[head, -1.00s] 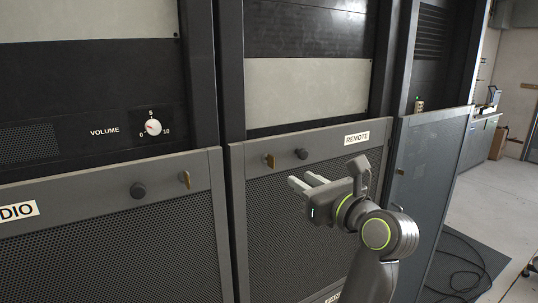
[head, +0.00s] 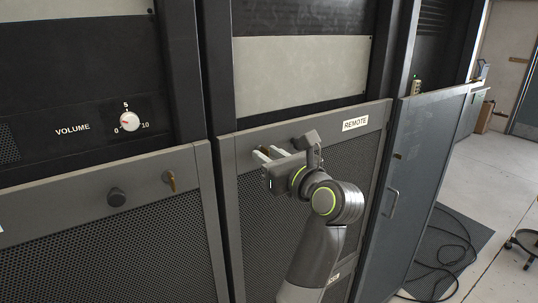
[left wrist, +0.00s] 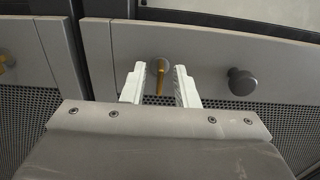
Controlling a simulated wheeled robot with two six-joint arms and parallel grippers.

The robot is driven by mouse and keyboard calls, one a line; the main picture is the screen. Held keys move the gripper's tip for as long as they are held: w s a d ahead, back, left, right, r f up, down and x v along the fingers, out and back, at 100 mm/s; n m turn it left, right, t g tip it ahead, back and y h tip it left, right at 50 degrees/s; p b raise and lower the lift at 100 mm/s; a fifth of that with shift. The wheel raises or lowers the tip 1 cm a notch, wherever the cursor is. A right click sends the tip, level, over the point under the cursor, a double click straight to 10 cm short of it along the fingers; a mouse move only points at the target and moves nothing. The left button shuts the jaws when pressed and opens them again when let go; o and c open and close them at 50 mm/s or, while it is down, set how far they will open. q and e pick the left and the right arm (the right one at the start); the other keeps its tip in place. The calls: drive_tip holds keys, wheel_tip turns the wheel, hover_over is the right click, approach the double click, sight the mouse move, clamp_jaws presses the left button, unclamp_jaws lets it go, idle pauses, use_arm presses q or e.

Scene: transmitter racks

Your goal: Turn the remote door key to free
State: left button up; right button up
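The remote door (head: 228,165) is the grey mesh panel with the REMOTE label (head: 355,123). My left gripper (head: 268,153) is at its upper edge in the head view and hides the key there. In the left wrist view the brass remote door key (left wrist: 160,78) points down from its round lock. The two pale fingers of the left gripper (left wrist: 160,90) are open, one on each side of the key, with gaps between. I cannot tell how deep the key sits between them. My right gripper is not in view.
A dark round knob (left wrist: 242,82) is right of the key. The neighbouring left door has its own key (head: 169,180) and knob (head: 116,197). A volume dial (head: 129,121) is above it. A blue-grey door with a handle (head: 391,203) stands to the right; cables lie on the floor.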

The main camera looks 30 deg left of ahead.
use_arm(q)
clamp_jaws()
drive_tip(key=shift+s+a+f+n+b, duration=0.1)
drive_tip(key=shift+n+b, duration=4.4)
drive_tip(key=shift+b, duration=0.2)
drive_tip(key=shift+f+n+b, duration=0.1)
drive_tip(key=shift+n+b, duration=4.4)
drive_tip(key=shift+b, duration=0.15)
drive_tip(key=shift+r, duration=0.1)
